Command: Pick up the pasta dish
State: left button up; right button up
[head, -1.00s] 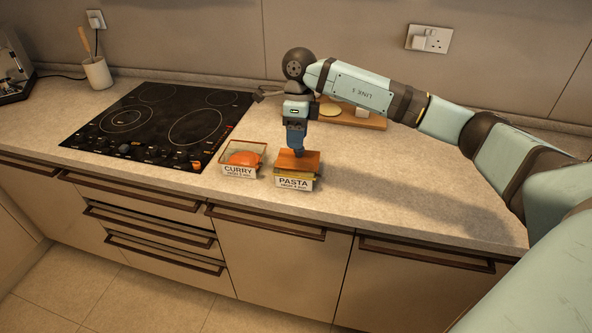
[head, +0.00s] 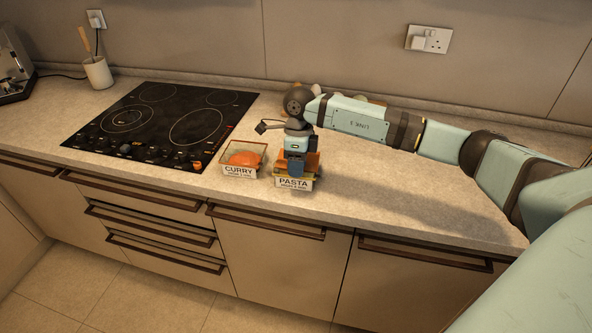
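The pasta dish (head: 294,183) is a small container with a white PASTA label on its front and orange-brown contents. It stands on the counter near the front edge. My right gripper (head: 297,170) points down at the dish, its blue fingers at the rim and overlapping the contents. The gripper hides much of the dish's top and back. I cannot tell how far apart the fingers are or whether they touch the dish. My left gripper is not in view.
A clear curry dish (head: 242,160) with orange contents stands just left of the pasta dish. A black hob (head: 160,122) lies further left. A utensil pot (head: 97,73) stands at the back. My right arm covers the counter behind. The counter front right (head: 400,212) is clear.

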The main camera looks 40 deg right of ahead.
grip_shut()
dwell(1.2)
